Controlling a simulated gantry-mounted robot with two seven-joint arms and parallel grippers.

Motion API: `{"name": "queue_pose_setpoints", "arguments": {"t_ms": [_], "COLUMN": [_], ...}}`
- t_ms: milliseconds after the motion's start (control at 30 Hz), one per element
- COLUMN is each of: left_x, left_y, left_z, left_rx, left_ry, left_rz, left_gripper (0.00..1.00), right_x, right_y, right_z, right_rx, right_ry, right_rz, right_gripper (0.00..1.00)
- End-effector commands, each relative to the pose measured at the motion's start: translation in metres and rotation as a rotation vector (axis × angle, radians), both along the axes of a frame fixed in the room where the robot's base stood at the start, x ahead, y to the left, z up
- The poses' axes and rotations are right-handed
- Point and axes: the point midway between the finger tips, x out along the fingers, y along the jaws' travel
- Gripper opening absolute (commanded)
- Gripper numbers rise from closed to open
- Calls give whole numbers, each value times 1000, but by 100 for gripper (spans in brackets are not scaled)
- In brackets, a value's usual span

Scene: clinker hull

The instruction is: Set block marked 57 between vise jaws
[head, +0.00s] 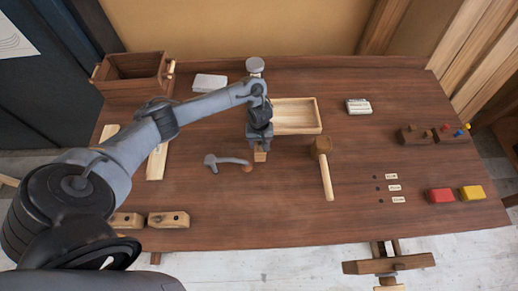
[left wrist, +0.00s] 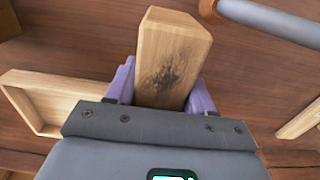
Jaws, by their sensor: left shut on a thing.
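My left gripper (head: 260,147) is shut on a pale wooden block (head: 260,156) near the middle of the bench. In the left wrist view the block (left wrist: 172,60) sits between the two purple fingers and has a dark smudged mark on its face. I cannot read a number there. A wooden vise (head: 388,264) stands at the bench's front edge, right of centre, well away from the block. Its jaw gap is hard to make out from here. My right gripper is not in view.
A shallow wooden tray (head: 297,117) lies just behind the gripper. A mallet (head: 323,165) lies to its right, a grey-handled tool (head: 228,162) to its left. The front middle of the bench (head: 265,215) is clear.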

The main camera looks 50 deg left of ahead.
Motion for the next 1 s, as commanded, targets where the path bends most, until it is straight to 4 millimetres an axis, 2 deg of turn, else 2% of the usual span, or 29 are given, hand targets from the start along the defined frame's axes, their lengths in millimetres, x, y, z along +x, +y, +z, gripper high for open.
{"name": "queue_pose_setpoints", "arguments": {"t_ms": [200,500,933,967,1000], "left_x": [0,0,0,0,0], "left_y": [4,4,4,4,4], "left_z": [-7,-40,-45,-45,-45], "left_rx": [-1,-1,-1,0,0], "left_ry": [-1,1,-1,0,0], "left_rz": [1,0,1,0,0], "left_gripper": [9,9,9,57,63], "right_x": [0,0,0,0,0], "right_y": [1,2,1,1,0], "right_z": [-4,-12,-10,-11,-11], "right_rx": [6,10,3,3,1], "right_ry": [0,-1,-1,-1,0], "right_rz": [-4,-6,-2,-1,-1], "right_gripper": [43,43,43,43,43]}}
